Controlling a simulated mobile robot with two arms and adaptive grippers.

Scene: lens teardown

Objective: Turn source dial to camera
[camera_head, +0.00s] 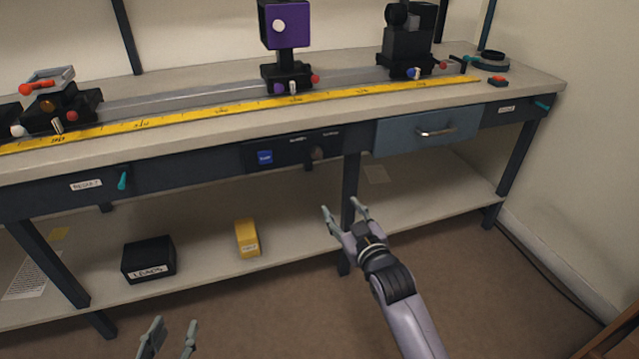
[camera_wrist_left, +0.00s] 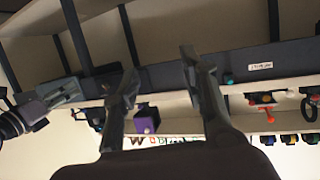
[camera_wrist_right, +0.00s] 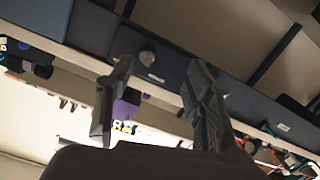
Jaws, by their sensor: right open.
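The source dial (camera_head: 317,153) is a dark round knob on the black panel (camera_head: 278,153) in the front rail of the bench, with small labels above it that are too small to read. In the right wrist view the dial (camera_wrist_right: 147,57) shows between the fingers as a grey knob. My right gripper (camera_head: 346,210) is open and empty, below and to the right of the dial, apart from it. My left gripper (camera_head: 168,338) is open and empty at the bottom of the head view, away from the bench; its open fingers (camera_wrist_left: 160,75) also show in the left wrist view.
A blue switch (camera_head: 265,157) sits left of the dial. A blue drawer (camera_head: 428,130) with a metal handle is to the right. A bench leg (camera_head: 350,188) stands behind the right gripper. The lower shelf holds a black box (camera_head: 149,260) and a yellow box (camera_head: 247,239).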

